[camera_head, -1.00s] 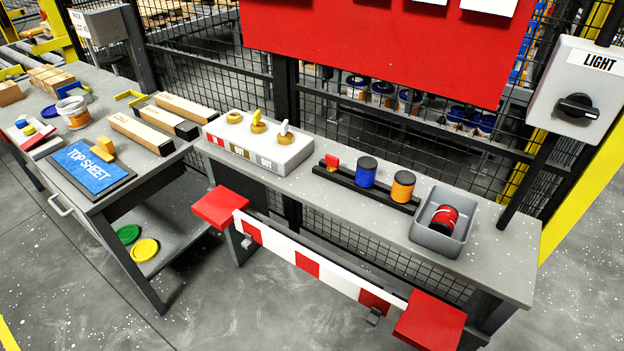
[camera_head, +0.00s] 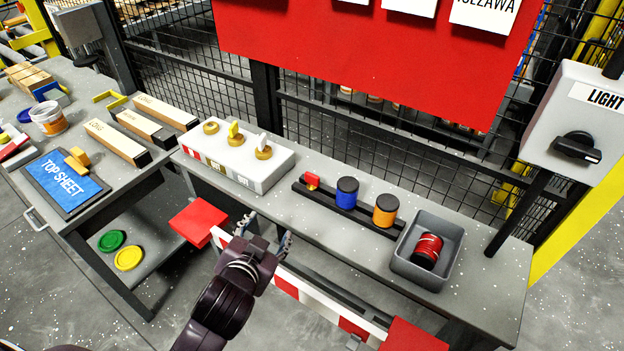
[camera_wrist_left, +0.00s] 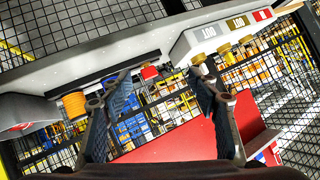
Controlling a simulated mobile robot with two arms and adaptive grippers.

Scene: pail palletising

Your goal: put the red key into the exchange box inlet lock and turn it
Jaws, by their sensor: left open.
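The red key (camera_head: 312,180) stands at the left end of a black rail (camera_head: 350,207) on the narrow bench; it also shows in the left wrist view (camera_wrist_left: 149,73). The white exchange box (camera_head: 240,165) stands to its left, with three brass locks on top. The left lock (camera_head: 210,128), above the red label, has no key showing. The middle lock holds a yellow key (camera_head: 234,130), the right one a white key (camera_head: 262,141). My left gripper (camera_head: 264,235) is open and empty, in front of the bench by the striped barrier. My right gripper is out of view.
A blue cylinder (camera_head: 346,193) and an orange one (camera_head: 386,209) share the rail. A grey bin (camera_head: 405,262) with a red spool (camera_head: 427,250) stands at right. The striped barrier (camera_head: 320,302) runs along the bench front. Mesh fence and red board (camera_head: 350,65) stand behind.

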